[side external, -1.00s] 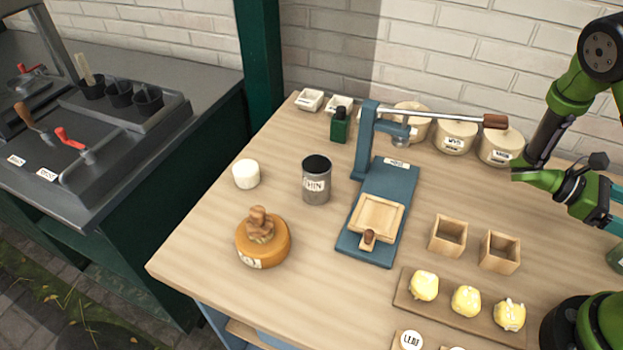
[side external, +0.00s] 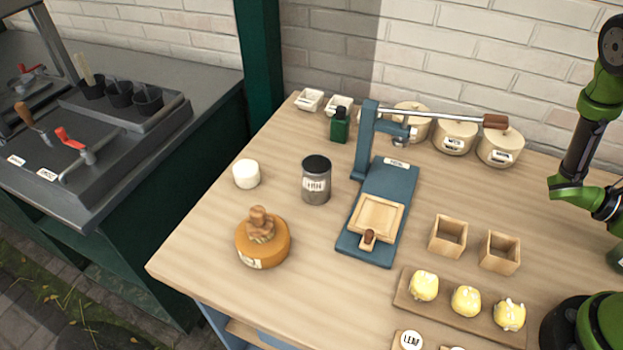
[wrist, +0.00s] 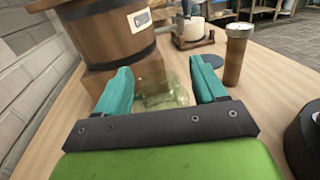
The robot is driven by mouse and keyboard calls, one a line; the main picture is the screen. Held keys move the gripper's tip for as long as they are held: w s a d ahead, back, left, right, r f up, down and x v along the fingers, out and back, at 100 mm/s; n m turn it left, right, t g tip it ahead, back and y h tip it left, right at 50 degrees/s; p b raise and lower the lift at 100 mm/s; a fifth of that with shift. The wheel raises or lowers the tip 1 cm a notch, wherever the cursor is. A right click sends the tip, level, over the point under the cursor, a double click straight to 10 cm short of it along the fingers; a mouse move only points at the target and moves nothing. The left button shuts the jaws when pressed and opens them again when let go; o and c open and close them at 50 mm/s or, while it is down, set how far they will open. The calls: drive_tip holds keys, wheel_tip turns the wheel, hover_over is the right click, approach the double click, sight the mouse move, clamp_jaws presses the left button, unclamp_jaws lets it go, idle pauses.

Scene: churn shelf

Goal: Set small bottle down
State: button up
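A clear, greenish glass thing (wrist: 165,92), which looks like a small bottle, sits between the two teal fingers of my gripper (wrist: 164,82) in the wrist view. The fingers are well apart, with the glass filling much of the gap. I cannot tell whether both fingers touch it or whether it rests on the table. In the side view my gripper is outside the right edge. A dark green bottle with a black cap (side external: 340,127) stands at the back of the table there.
In the wrist view a wooden tub (wrist: 105,30) stands on a wooden block (wrist: 125,75) close beyond the left finger. A brown cylinder with a pale top (wrist: 236,55) stands to the right. A dark round thing (wrist: 304,135) is at the right edge. Bare tabletop (wrist: 265,95) lies between.

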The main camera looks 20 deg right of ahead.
clamp_jaws()
